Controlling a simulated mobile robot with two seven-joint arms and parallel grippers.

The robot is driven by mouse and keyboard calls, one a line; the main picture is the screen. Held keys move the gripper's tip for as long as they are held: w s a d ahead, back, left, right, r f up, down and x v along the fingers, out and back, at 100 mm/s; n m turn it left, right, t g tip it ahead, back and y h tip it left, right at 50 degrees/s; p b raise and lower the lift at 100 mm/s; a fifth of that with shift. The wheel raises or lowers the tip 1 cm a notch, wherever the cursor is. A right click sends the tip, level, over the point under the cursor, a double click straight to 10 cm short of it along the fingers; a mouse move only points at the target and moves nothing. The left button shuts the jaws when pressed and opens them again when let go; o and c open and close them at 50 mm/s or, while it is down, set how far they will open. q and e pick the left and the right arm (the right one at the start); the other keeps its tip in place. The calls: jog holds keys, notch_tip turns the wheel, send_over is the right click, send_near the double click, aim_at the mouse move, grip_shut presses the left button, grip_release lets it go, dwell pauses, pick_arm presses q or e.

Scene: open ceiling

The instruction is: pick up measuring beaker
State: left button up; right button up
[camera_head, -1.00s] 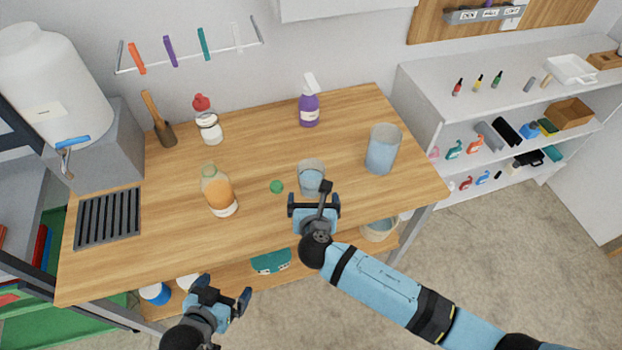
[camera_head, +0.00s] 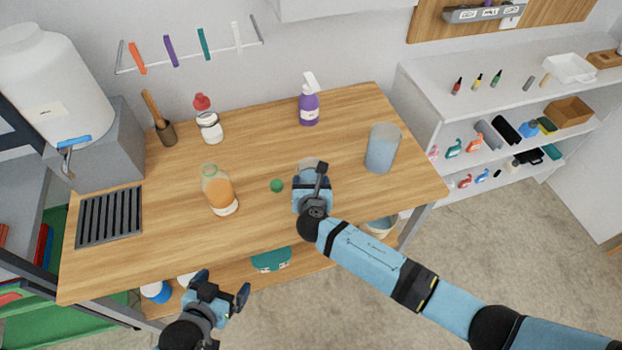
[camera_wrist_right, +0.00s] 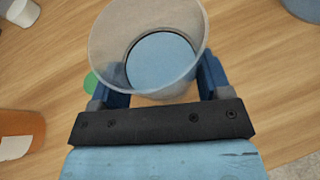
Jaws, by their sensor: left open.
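A small clear beaker (camera_head: 308,164) with pale blue liquid stands near the table's front edge, partly hidden behind my right gripper (camera_head: 313,185). In the right wrist view the beaker (camera_wrist_right: 110,40) shows its wide rim and blue contents, with one blue finger of the right gripper (camera_wrist_right: 162,78) on each side. The fingers are close to its walls; whether they press on it is not clear. My left gripper (camera_head: 223,286) is open and empty in front of the table.
A larger blue container (camera_head: 382,150) stands to the right on the table (camera_head: 270,150). A purple spray bottle (camera_head: 308,108) and a red-capped jar (camera_head: 208,125) stand behind.

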jog(key=c, duration=0.3)
jog(key=shift+c, duration=0.4)
jog(key=shift+r, duration=0.1)
